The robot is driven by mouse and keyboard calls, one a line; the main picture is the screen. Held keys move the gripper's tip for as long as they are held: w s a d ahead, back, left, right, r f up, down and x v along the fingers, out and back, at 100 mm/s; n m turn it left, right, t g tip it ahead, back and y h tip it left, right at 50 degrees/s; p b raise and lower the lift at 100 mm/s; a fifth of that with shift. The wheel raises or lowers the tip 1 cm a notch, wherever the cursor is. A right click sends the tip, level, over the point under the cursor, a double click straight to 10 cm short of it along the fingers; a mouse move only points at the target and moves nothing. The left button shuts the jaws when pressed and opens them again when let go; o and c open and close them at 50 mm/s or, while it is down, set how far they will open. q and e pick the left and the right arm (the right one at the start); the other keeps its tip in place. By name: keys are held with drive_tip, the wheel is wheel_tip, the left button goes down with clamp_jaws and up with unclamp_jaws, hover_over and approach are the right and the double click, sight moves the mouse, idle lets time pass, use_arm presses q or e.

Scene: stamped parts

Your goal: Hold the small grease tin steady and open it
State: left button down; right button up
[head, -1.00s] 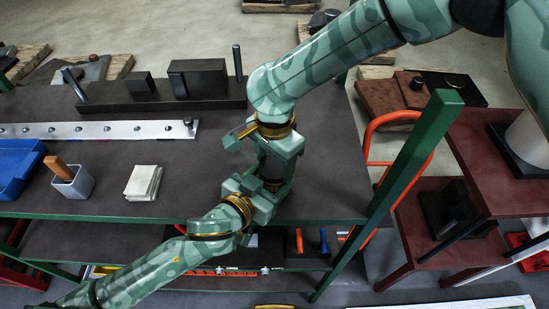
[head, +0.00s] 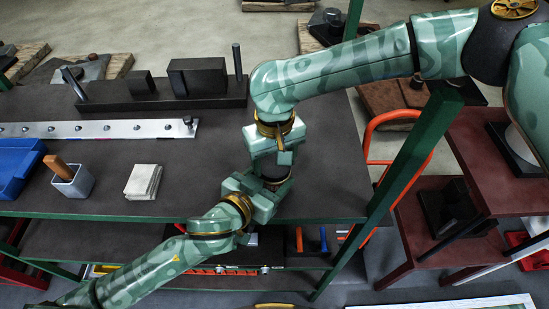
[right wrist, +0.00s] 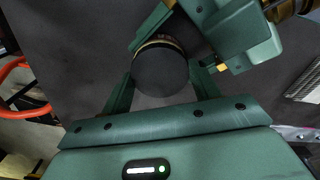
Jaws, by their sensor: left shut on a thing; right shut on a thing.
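The small grease tin shows as a dark round lid (right wrist: 160,72) with a gold-coloured rim in the right wrist view. In the head view the tin (head: 273,171) is a dark patch, mostly hidden between my two grippers, above the bench. My right gripper (head: 274,158) comes from above and is shut on the tin; in the right wrist view its fingers (right wrist: 163,82) stand on either side of the lid. My left gripper (head: 264,187) is shut on the tin from the front side. It also shows in the right wrist view (right wrist: 190,45), beside the tin.
On the dark bench (head: 200,165) lie a metal strip (head: 95,130), a stack of pale squares (head: 143,182), a grey cup (head: 74,182) with an orange-brown block, and a blue bin (head: 15,165). A black fixture (head: 165,95) stands behind. A green post (head: 410,155) rises at right.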

drive_tip(key=o, duration=1.1)
drive_tip(key=shift+r, duration=2.2)
drive_tip(key=shift+c, duration=0.5)
drive_tip(key=shift+w+r, duration=0.15)
drive_tip(key=shift+r, duration=0.2)
drive_tip(key=r, duration=0.1)
drive_tip(key=r+m, duration=0.1)
drive_tip(key=w+r+m, duration=0.1)
drive_tip(key=shift+d+t+h, duration=0.25)
drive_tip(key=shift+t+h, duration=0.05)
drive_tip(key=shift+t, duration=0.1)
drive_tip(key=shift+s+r+m, duration=0.15)
drive_tip(key=shift+s+m, duration=0.05)
drive_tip(key=shift+m, duration=1)
drive_tip(key=m, duration=0.1)
drive_tip(key=s+m, duration=0.1)
drive_tip(key=m, duration=0.1)
drive_tip(key=shift+a+f+m+g, duration=0.2)
drive_tip(key=shift+m+g, duration=0.1)
drive_tip(key=shift+g, duration=0.1)
drive_tip(key=shift+f+m, duration=0.15)
drive_tip(key=shift+m, duration=0.25)
wheel_tip(320, 180, down, 8)
drive_tip(key=shift+r, duration=0.15)
